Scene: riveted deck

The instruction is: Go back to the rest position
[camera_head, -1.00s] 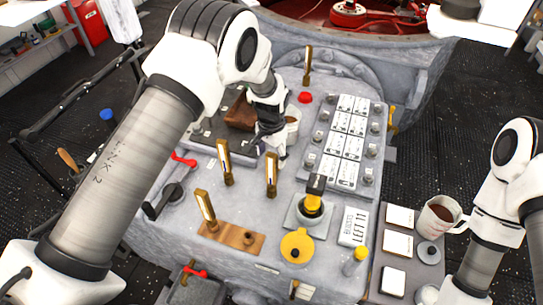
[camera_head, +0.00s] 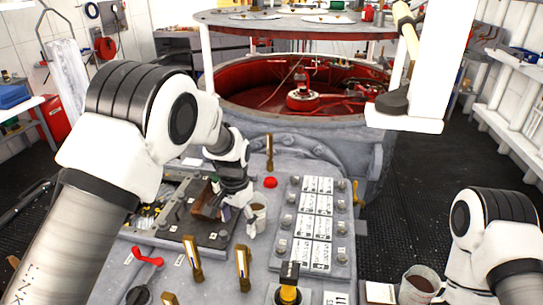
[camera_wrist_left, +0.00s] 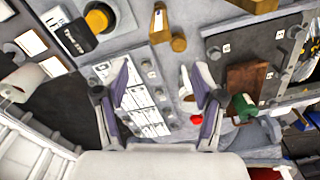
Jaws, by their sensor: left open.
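My left gripper (camera_head: 238,212) hangs over the grey console (camera_head: 200,282), beside a light cup with brown contents (camera_head: 260,215). In the left wrist view its two fingers (camera_wrist_left: 160,88) are spread apart with nothing held between them. The labelled panel (camera_wrist_left: 133,98) and a red button (camera_wrist_left: 196,120) show beyond the fingers. My left arm reaches in from the left. My right arm (camera_head: 492,232) is folded at the right edge; its gripper is out of the picture.
Brass levers (camera_head: 243,268) stand upright on the console, with a red handle (camera_head: 147,256) at left. A brown block (camera_head: 205,200) lies by the left gripper. A mug (camera_head: 419,284) stands near my right arm. A red-lined tub (camera_head: 250,88) is behind. Dark floor at right is clear.

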